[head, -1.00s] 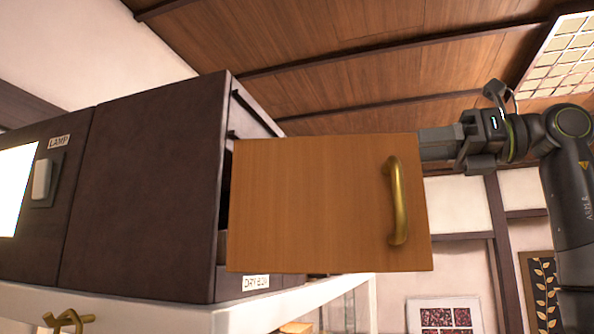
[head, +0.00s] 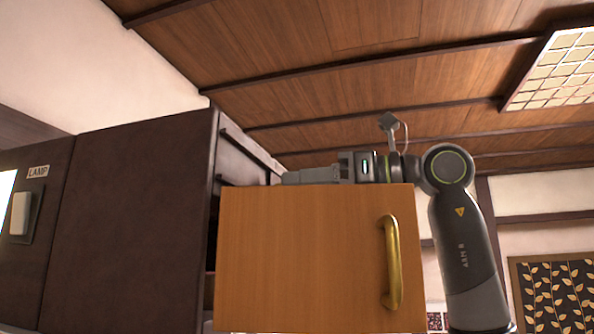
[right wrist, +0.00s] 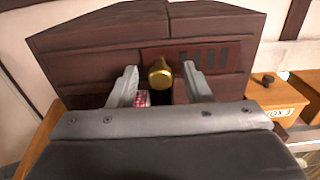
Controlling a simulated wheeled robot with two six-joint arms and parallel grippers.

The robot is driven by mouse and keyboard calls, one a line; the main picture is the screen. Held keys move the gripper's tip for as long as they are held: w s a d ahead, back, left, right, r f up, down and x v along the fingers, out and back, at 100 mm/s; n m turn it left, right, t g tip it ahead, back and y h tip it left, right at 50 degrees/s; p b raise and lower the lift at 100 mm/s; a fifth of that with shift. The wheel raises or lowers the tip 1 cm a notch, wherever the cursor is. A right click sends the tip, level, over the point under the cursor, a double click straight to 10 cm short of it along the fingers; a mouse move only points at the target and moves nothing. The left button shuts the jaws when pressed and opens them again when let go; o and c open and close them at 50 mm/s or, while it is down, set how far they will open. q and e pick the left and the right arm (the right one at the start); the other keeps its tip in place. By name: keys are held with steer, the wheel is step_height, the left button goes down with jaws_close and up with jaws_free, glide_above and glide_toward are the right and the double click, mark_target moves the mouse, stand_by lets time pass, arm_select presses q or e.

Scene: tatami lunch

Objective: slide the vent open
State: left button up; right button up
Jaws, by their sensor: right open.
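The vent shows in the right wrist view as a dark brown panel with a row of black slots (right wrist: 205,58). A round gold knob (right wrist: 160,72) stands out left of the slots. My right gripper (right wrist: 160,84) is open, its two grey fingers either side of the knob in the picture; I cannot tell whether they touch it. In the head view my right gripper (head: 288,178) points left at the dark cabinet's side, just above the wooden door's top edge. The vent is hidden in the head view. My left gripper is not in view.
An open wooden door (head: 300,260) with a brass handle (head: 391,262) stands in front of the dark cabinet (head: 130,220). A lamp switch (head: 21,213) is at left. In the wrist view, a wooden box (right wrist: 275,92) sits at right and a small red-patterned item (right wrist: 143,98) shows between the fingers.

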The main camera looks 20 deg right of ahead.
steer(key=shift+x, duration=0.9)
steer(key=shift+d, duration=0.1)
steer(key=shift+c, duration=0.5)
jaws_close()
